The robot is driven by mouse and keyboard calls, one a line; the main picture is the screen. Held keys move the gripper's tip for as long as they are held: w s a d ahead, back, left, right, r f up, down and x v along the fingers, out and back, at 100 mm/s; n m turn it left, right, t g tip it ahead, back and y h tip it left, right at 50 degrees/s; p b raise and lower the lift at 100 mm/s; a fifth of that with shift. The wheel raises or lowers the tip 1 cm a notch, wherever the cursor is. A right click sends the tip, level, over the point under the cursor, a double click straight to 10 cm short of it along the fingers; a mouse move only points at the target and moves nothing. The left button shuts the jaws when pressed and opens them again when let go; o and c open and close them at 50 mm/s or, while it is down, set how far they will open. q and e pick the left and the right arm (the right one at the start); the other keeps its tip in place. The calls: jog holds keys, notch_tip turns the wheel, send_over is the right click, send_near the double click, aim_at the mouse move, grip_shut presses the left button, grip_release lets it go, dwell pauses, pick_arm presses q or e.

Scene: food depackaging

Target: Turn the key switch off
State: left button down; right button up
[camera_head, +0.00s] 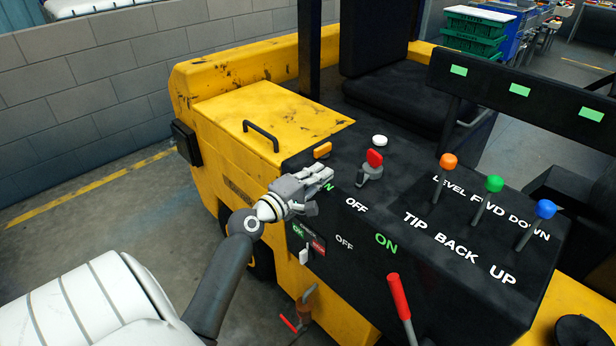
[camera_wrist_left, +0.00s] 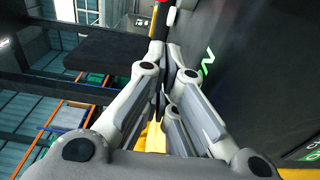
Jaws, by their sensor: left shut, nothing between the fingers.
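A grey switch with a red top (camera_head: 374,158) stands on the dark control panel (camera_head: 420,225), behind the white OFF label. It looks like the key switch, but I cannot make out a key shape. My left gripper (camera_head: 326,176) is shut and empty over the panel's left edge. Its fingertips point toward the switch from the left, with a gap between. The gripper partly hides an ON label, of which a green N shows. In the left wrist view the closed fingers (camera_wrist_left: 160,52) point up the picture. A small red part (camera_wrist_left: 170,4) shows beyond them, at the top edge.
Levers with orange (camera_head: 448,160), green (camera_head: 494,184) and blue (camera_head: 545,209) knobs stand to the right. A red-handled lever (camera_head: 398,295) rises in front. A handle (camera_head: 262,135) sits on the yellow cover.

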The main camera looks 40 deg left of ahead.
aim_at(340, 186)
pick_arm(q)
jog(key=w, duration=0.3)
jog(key=shift+r, duration=0.15)
jog(key=d+p, duration=0.1)
jog(key=d, duration=0.1)
jog(key=shift+w+d+p, duration=0.2)
jog(key=shift+d+p, duration=0.1)
jog(key=shift+p, duration=0.05)
jog(key=shift+d, duration=0.65)
jog(key=shift+w+f, duration=0.1)
jog(key=shift+f, duration=0.1)
